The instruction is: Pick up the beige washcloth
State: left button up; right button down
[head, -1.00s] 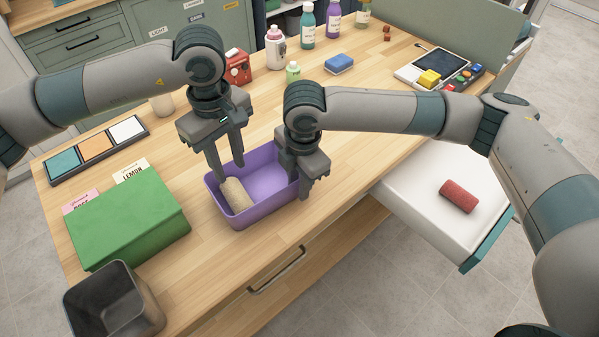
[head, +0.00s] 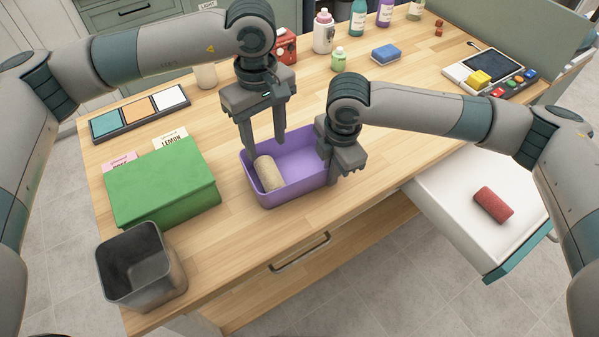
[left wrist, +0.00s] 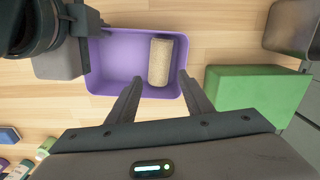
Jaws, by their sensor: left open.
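The beige washcloth (head: 268,174) is a rolled cylinder lying in the left end of the purple bin (head: 297,194). In the left wrist view, the washcloth (left wrist: 160,62) lies across the bin (left wrist: 110,62), in its right part. My left gripper (head: 263,147) is open and empty above the washcloth, pointing down. In the left wrist view, the fingers of my left gripper (left wrist: 160,82) appear on either side of the roll's near end. My right gripper (head: 335,172) is at the bin's right end wall; whether its fingers are closed on the rim is unclear.
A green box (head: 163,188) and a dark open container (head: 140,268) stand left of the bin. A red rolled cloth (head: 493,205) lies on a white surface (head: 455,190) at right. Bottles and a blue sponge (head: 386,53) stand behind. The wooden counter (head: 235,245) in front is clear.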

pick_arm(q)
jog(key=shift+w+a+r+m+g+h, duration=0.25)
jog(key=shift+w+m+g, duration=0.2)
jog(key=shift+w+m, duration=0.05)
jog(key=shift+w+a+r+m+g+h, duration=0.2)
jog(key=shift+w+a+r+m+g, duration=0.1)
jog(key=shift+w+m+g, duration=0.2)
jog(key=shift+w+a+r+m+g+h, duration=0.2)
jog(key=shift+w+a+m+g+h, duration=0.05)
jog(key=shift+w+m+g, duration=0.25)
send_over(269, 170)
jog(key=w, duration=0.1)
jog(key=shift+a+f, duration=0.2)
jog(key=shift+f, duration=1.45)
jog(key=shift+a+f, duration=0.15)
jog(key=shift+f, duration=1.45)
jog(key=shift+w+x, duration=0.1)
jog(key=shift+x, duration=1.2)
jog(key=shift+w+x, duration=0.15)
jog(key=shift+x, duration=1.15)
jog(key=shift+f, duration=0.3)
